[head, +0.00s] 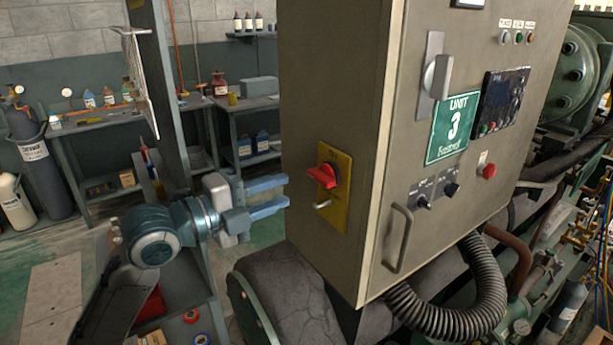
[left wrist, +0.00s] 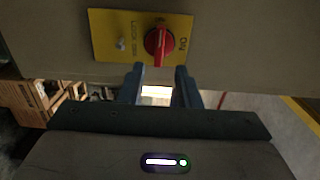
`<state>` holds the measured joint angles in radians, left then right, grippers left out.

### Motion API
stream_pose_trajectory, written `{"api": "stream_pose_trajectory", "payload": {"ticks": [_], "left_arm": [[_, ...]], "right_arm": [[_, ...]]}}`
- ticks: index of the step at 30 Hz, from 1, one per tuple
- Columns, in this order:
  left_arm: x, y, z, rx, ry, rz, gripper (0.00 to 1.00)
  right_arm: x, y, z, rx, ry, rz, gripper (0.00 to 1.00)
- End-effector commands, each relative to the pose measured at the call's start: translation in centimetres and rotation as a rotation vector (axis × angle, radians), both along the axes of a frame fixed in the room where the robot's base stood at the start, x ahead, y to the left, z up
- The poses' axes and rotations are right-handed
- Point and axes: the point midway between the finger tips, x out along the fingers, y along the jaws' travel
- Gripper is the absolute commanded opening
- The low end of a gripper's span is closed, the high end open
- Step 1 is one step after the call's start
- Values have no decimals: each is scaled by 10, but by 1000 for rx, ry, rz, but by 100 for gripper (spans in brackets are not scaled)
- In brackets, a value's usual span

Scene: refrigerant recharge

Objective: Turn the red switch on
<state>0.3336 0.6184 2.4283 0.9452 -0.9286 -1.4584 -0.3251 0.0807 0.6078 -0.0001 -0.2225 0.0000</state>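The red switch (head: 322,175) is a rotary handle on a yellow plate (head: 333,206) on the left side of the grey cabinet. In the left wrist view the red switch (left wrist: 158,42) sits on the yellow plate (left wrist: 104,46), beside a small metal lug (left wrist: 121,44); "ON" is lettered to its right. My left gripper (head: 286,192) points at the plate from the left, a short way from the switch. In the left wrist view its two fingers (left wrist: 160,80) are apart, with nothing between them, just below the switch. My right gripper is in neither view.
The grey cabinet (head: 335,80) carries a green "Unit 3" sign (head: 452,129), a handle (head: 397,238) and other knobs on its front. A ribbed black hose (head: 450,318) and machinery lie below. Shelves with bottles and gas cylinders (head: 45,170) stand at the left.

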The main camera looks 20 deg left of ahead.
Motion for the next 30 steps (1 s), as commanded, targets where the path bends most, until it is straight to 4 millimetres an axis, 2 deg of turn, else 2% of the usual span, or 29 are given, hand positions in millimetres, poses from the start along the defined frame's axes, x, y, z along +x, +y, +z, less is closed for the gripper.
{"api": "stream_pose_trajectory", "payload": {"ticks": [2,7,10,17,18,22,23,30], "left_arm": [[6,-6,3,-8,1,-3,30],[21,-17,3,-8,1,-1,30],[29,-25,2,-7,3,-5,30],[51,-41,2,-6,4,-3,30],[53,-42,1,-2,3,-2,28],[52,-41,-1,1,2,-1,2],[52,-41,-1,1,2,-1,0],[52,-41,-2,14,-8,-1,0]], "right_arm": [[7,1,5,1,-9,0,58],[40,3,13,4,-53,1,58],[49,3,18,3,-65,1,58],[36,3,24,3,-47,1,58],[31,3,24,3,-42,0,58],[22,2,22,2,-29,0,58],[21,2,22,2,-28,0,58],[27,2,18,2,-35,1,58]]}}
